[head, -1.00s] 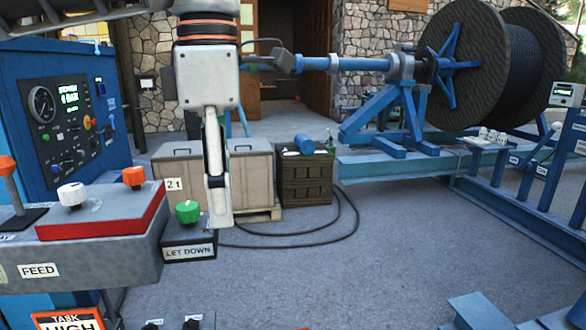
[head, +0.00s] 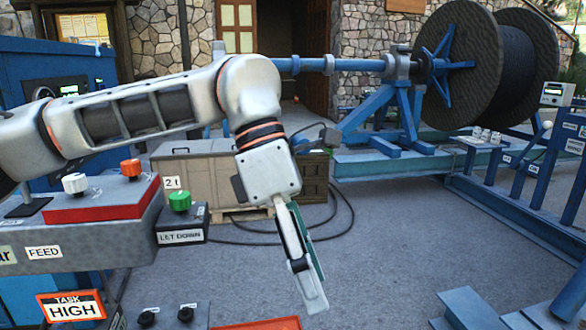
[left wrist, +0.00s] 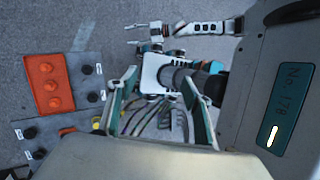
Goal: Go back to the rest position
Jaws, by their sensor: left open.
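My left gripper (head: 308,290) hangs at the lower middle of the head view, tilted down and to the right, over open floor. It is empty and clear of the LET DOWN box (head: 181,238) with its green knob (head: 180,200). In the left wrist view the two fingers of my left gripper (left wrist: 160,110) stand apart with nothing between them. Parts of my own body show between and beyond them. A white arm at the top of that view looks like my right arm; its jaws are too small to read. My right gripper is out of the head view.
The FEED console (head: 85,240) with a red box (head: 105,203) and knobs stands at left, below my left arm. Beige crates (head: 190,172) stand behind the gripper. The cable reel (head: 490,65) and blue stand (head: 385,120) are at right. The grey floor (head: 400,240) between is clear.

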